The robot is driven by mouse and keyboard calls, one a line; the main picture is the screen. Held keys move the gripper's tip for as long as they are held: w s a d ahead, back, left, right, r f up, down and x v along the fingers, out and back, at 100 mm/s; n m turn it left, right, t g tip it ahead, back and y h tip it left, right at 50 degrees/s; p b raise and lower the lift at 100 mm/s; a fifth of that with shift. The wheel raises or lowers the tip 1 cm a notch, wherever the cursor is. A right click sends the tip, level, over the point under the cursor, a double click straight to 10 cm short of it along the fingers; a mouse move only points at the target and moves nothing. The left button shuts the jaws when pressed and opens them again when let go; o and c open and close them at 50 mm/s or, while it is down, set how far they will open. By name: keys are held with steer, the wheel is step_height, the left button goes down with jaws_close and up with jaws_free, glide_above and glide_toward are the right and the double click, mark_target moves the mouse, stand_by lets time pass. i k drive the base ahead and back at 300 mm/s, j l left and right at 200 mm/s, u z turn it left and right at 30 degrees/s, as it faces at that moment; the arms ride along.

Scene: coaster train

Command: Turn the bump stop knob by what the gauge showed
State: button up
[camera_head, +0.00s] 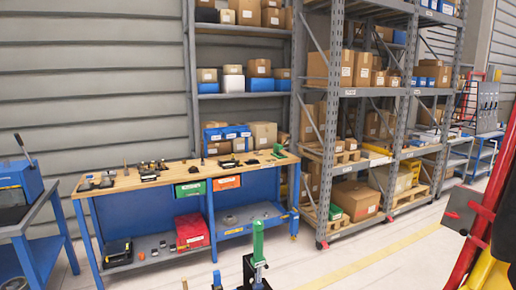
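I cannot pick out the bump stop knob or the gauge for sure. At the right edge stands a red tubular frame (487,218) with a yellow tube (482,268) beside it, cut off by the picture edge. At the bottom middle a green upright handle (258,240) rises from a black fixture (256,273), partly cut off. My gripper does not show in this view.
A blue workbench with a wooden top (135,178) holds several small dark tools. A blue machine (18,183) with a lever stands on a cart at left. Tall grey racks (334,120) with boxes stand behind. Floor (375,255) is open between racks and red frame.

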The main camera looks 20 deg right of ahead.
mark_target(453, 215)
steer(key=z, duration=2.9)
